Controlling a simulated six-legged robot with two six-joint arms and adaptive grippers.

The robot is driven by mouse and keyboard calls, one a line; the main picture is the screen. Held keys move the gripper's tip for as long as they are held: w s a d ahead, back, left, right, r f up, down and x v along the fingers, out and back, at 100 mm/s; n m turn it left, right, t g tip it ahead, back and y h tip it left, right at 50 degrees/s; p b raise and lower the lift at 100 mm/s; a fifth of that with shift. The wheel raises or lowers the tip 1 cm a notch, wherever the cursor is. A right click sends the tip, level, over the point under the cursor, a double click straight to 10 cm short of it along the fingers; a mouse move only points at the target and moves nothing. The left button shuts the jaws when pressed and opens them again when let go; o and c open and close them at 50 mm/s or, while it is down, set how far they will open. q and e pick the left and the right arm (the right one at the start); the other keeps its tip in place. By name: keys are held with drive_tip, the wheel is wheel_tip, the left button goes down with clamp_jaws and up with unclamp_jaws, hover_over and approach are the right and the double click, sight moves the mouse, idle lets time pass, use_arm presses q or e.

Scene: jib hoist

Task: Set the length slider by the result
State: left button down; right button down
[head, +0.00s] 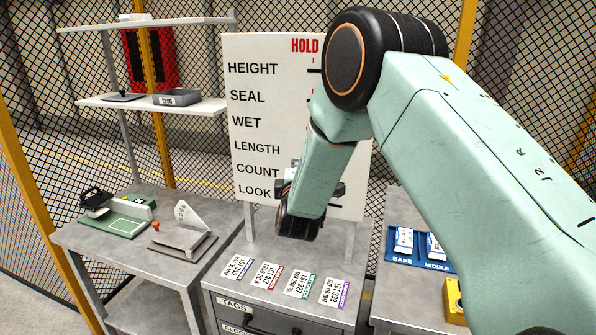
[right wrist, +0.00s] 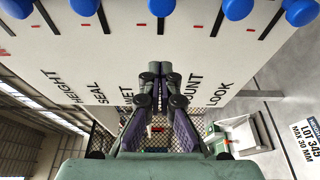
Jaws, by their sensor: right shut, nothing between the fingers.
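The white board (head: 262,50) stands behind the middle bench, with HOLD in red above HEIGHT, SEAL, WET, LENGTH (head: 257,147), COUNT and LOOK. My right arm covers the board's right part, so the slider knobs are hidden in the head view. The right wrist view shows several blue knobs (right wrist: 160,7) along the top, with black slots and red marks. My right gripper (right wrist: 160,75) is shut and empty, in front of the board and apart from the knobs. My left gripper is not in view.
Several lot cards (head: 270,277) lie on the middle bench. A green-based device (head: 125,224) and a grey stand with a white plate (head: 182,243) sit on the left bench. A blue tray (head: 394,252) and a yellow box (head: 454,300) are on the right. Shelves (head: 198,106) stand behind.

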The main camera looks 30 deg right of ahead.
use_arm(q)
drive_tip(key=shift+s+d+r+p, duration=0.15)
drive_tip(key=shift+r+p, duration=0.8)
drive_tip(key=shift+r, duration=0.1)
use_arm(e)
drive_tip(key=shift+s+d, duration=0.15)
drive_tip(key=shift+d, duration=0.95)
drive_tip(key=shift+s+d, duration=0.15)
drive_tip(key=shift+d, duration=0.95)
drive_tip(key=shift+d, duration=0.1)
